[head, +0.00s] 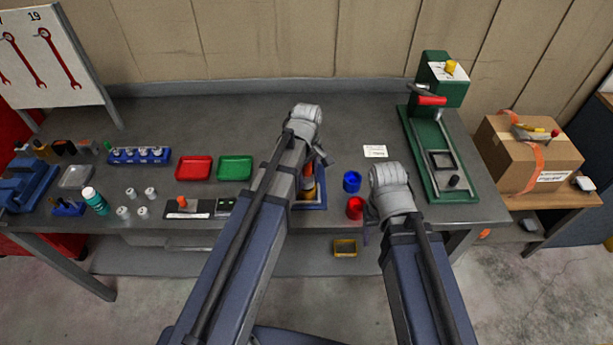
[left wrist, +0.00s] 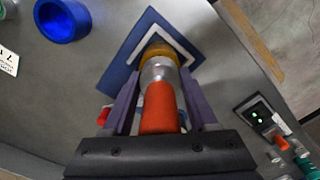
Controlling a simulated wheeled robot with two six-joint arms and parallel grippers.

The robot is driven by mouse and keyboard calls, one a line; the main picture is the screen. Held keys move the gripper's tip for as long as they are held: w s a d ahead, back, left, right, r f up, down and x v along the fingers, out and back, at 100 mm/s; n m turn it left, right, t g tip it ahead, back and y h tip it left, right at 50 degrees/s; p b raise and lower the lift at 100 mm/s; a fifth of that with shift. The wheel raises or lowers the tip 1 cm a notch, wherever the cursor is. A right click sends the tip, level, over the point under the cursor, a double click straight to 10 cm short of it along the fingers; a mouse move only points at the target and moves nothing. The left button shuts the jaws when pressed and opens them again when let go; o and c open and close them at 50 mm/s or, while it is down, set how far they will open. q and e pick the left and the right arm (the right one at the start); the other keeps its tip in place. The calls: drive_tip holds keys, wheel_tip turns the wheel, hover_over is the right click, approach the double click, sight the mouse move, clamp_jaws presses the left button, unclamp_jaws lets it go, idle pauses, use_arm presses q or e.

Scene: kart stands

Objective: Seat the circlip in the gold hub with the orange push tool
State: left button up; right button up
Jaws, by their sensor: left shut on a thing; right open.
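My left gripper (left wrist: 158,92) is shut on the orange push tool (left wrist: 160,108), which lies between its two purple fingers. The tool also shows in the head view (head: 308,171), partly behind my left arm. A silver collar (left wrist: 159,70) is at the tool's far end, in line with the gold hub (left wrist: 158,51). I cannot tell whether they touch. The hub stands on a blue and white base (left wrist: 117,72). I cannot make out the circlip. My right gripper (head: 367,230) is open, beside the red cup and apart from the hub, mostly hidden by its own arm.
A blue cup (head: 352,181) and a red cup (head: 355,208) stand right of the hub. A red tray (head: 194,168) and a green tray (head: 235,168) lie to the left. A green press (head: 437,150) stands at the right. The bench's back middle is clear.

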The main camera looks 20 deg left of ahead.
use_arm(q)
drive_tip(key=shift+r+p, duration=2.8)
drive_tip(key=shift+r, duration=0.35)
drive_tip(key=shift+f, duration=0.15)
